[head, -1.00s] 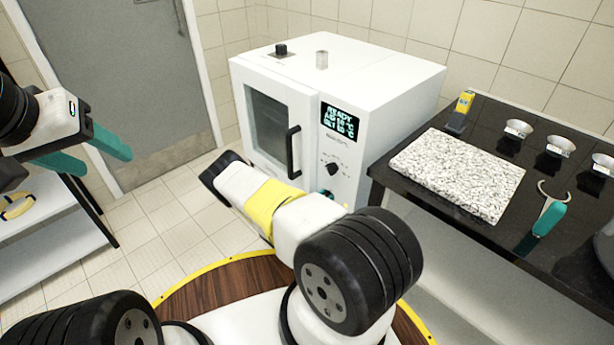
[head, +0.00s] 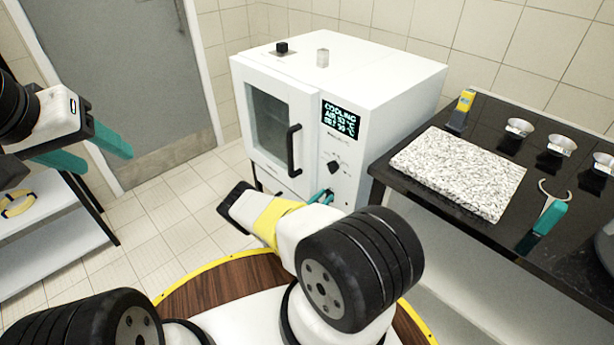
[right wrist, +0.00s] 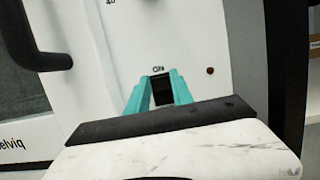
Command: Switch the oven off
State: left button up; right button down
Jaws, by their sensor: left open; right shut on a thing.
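The white oven (head: 390,100) stands against the back wall, its door shut. Its display (head: 341,117) reads COOLING, with what looks like air 53 °C and set 30 °C. A black knob (head: 333,168) sits below the display. My right gripper (head: 321,196) is at the lower part of the oven's front panel. In the right wrist view, its teal fingers (right wrist: 162,88) are either side of a black switch (right wrist: 162,92) under a label that seems to read ON, and are shut on it. My left gripper (head: 100,150) is open and empty at the left, away from the oven.
A black door handle (head: 293,150) is left of the panel; it shows in the right wrist view (right wrist: 35,55). A dark reddish lamp (right wrist: 210,71) is right of the switch. The black counter at right holds a speckled slab (head: 455,172) and several small bowls.

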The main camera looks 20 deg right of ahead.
jog(key=c, duration=1.1)
grip_release()
jog(key=v, duration=0.7)
jog(key=shift+s+a+f, duration=0.1)
jog(key=shift+s+a, duration=0.05)
jog(key=shift+a, duration=0.25)
